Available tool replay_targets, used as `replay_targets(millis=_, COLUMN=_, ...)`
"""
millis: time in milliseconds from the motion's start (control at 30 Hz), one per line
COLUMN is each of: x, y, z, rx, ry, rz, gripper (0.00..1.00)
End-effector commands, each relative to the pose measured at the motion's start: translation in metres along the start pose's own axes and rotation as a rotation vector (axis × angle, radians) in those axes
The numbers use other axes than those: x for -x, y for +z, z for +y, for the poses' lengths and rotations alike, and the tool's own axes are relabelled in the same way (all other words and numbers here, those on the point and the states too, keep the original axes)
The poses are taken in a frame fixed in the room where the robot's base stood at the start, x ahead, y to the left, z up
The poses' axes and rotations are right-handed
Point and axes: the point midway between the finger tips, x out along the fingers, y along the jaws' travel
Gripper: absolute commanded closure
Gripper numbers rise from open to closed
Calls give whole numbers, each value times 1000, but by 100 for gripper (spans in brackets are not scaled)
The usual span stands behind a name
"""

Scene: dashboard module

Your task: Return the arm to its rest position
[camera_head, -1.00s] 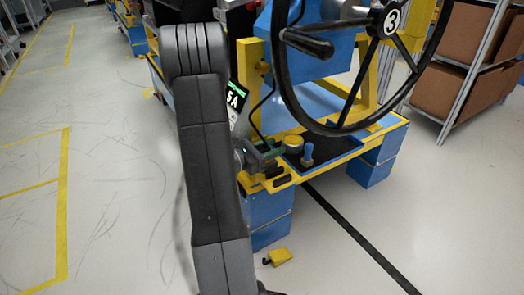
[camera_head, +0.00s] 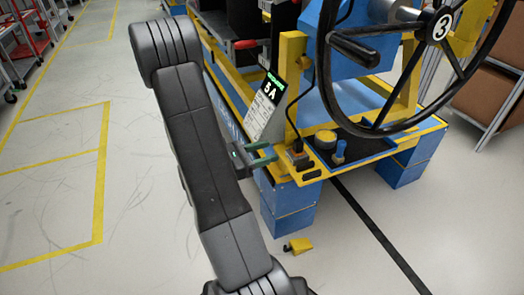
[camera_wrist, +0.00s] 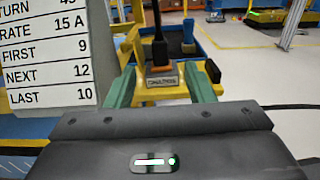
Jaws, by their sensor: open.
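My arm rises in the left half of the head view. My gripper (camera_head: 274,153) has green fingers and is beside the front left corner of the dashboard module's yellow frame (camera_head: 290,95). In the wrist view my gripper (camera_wrist: 160,74) is open, its fingers apart with nothing held between them. An orange and black plug (camera_wrist: 161,72) on a black cable stands beyond the fingertips on the yellow ledge, with a small label in front. The plug also shows in the head view (camera_head: 298,155), just right of the fingertips.
A display card (camera_head: 264,105) stands close behind my gripper; it fills the left of the wrist view (camera_wrist: 45,55). A black steering wheel (camera_head: 333,95) overhangs the module. A small yellow block (camera_head: 298,245) lies on the floor. The floor to the left is clear.

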Motion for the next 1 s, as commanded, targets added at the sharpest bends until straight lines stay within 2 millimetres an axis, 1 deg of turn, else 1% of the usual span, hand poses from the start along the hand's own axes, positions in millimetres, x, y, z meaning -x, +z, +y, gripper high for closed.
replay_targets(millis=33, x=4, y=1, z=0, rx=0, ry=1, rz=0, gripper=51)
replay_targets(millis=200, x=8, y=0, z=-1, rx=0, ry=-1, rz=0, gripper=51)
replay_targets(millis=567, x=7, y=0, z=-1, rx=0, ry=-3, rz=0, gripper=51)
replay_targets(millis=733, x=-4, y=-1, z=-1, rx=0, ry=-6, rz=0, gripper=51)
replay_targets(millis=1000, x=-33, y=-1, z=-1, rx=-2, ry=-6, rz=0, gripper=51)
